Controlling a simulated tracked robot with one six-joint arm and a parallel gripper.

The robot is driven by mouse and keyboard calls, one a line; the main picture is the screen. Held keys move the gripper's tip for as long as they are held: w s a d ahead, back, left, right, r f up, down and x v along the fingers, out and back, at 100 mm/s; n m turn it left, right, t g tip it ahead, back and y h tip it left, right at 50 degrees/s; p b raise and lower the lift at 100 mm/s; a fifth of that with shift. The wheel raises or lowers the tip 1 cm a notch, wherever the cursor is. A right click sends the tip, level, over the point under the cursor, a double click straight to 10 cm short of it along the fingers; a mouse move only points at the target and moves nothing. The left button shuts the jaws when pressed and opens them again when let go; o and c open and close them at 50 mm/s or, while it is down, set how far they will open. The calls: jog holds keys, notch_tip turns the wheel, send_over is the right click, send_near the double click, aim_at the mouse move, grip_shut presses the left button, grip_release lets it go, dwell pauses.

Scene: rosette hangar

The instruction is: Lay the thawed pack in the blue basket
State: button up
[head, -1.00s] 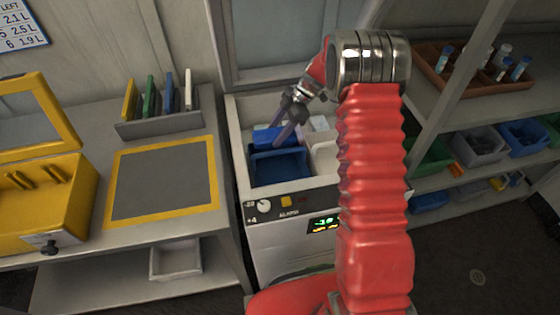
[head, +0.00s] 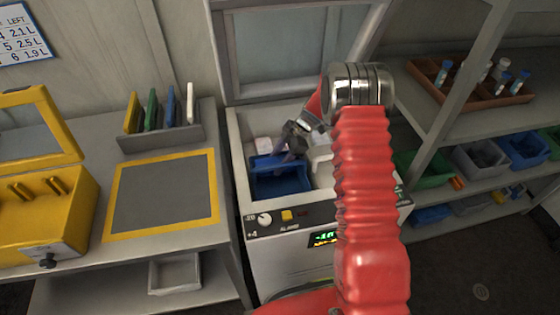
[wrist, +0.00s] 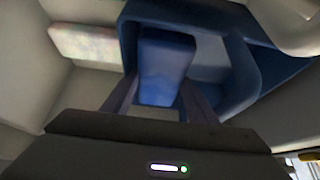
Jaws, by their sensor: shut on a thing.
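The blue pack (wrist: 166,68) shows between my two fingers in the wrist view, and my gripper (wrist: 155,98) is shut on it. The blue basket (wrist: 242,62) surrounds the pack on the far and right sides in that view. In the head view the blue basket (head: 281,187) stands in the left part of the open chest. My gripper (head: 287,154) points down over the basket's back part. The pack is hard to tell from the basket there, and I cannot tell whether it touches the basket floor.
A pale pack (wrist: 85,44) lies left of the basket in the wrist view. The open chest (head: 236,150) has a raised lid behind. A bench with a yellow-edged mat (head: 112,235) is at left. Shelves with bins (head: 480,157) and a brown tray (head: 505,98) are at right.

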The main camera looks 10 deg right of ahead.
jog(key=shift+f, duration=0.15)
jog(key=shift+f, duration=0.6)
jog(key=o, duration=1)
jog(key=shift+r, duration=0.1)
jog(key=shift+r, duration=0.65)
jog(key=v, duration=1.1)
jog(key=shift+d+r, duration=0.25)
jog(key=shift+r, duration=0.05)
